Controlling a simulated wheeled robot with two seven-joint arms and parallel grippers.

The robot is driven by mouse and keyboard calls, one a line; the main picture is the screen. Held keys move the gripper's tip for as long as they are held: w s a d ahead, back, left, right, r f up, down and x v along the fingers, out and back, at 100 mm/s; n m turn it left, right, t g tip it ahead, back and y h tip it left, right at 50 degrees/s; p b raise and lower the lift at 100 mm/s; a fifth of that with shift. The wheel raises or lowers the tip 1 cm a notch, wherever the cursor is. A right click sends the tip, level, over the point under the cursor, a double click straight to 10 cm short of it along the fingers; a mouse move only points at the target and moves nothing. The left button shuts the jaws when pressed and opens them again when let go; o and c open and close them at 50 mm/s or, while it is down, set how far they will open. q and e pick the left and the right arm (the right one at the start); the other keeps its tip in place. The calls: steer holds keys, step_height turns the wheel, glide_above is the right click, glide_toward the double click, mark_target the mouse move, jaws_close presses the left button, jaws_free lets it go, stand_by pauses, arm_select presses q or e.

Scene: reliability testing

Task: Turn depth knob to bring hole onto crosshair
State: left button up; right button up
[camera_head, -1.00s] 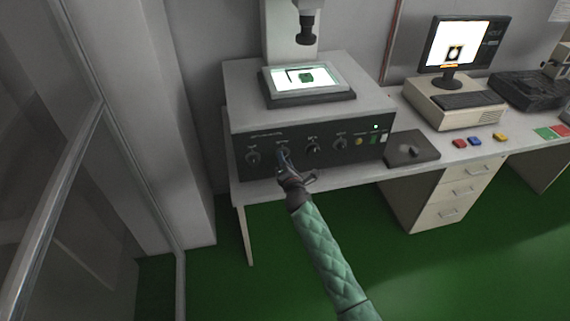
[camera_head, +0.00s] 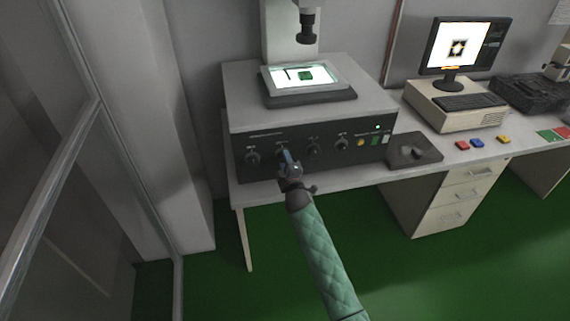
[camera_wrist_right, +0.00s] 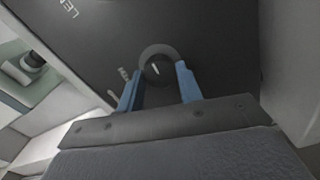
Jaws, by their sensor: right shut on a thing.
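The machine's dark front panel (camera_head: 265,170) carries a row of several knobs. My right gripper (camera_head: 287,160) is at the second knob from the left and mostly covers it. In the right wrist view, the round dark knob (camera_wrist_right: 157,65) with a white pointer mark sits between the two blue fingers of my gripper (camera_wrist_right: 160,87), which is shut on it. The knob labels are too small to read. The monitor (camera_head: 462,46) shows a small dark shape with a pale centre on white; the crosshair is not clear. My left gripper is out of view.
A lit stage (camera_head: 308,76) with a green piece lies on the machine, under a dark lens (camera_head: 306,28). A glass partition stands at the left.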

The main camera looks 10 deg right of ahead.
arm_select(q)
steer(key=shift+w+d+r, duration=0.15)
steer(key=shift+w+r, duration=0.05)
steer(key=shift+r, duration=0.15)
arm_select(e)
steer(key=shift+m, duration=0.9)
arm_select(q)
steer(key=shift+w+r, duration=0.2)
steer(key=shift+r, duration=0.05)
arm_select(e)
steer(key=o, duration=1)
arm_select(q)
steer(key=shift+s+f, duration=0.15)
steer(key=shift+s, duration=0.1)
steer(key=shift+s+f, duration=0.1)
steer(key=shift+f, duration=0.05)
arm_select(e)
steer(key=shift+s, duration=0.1)
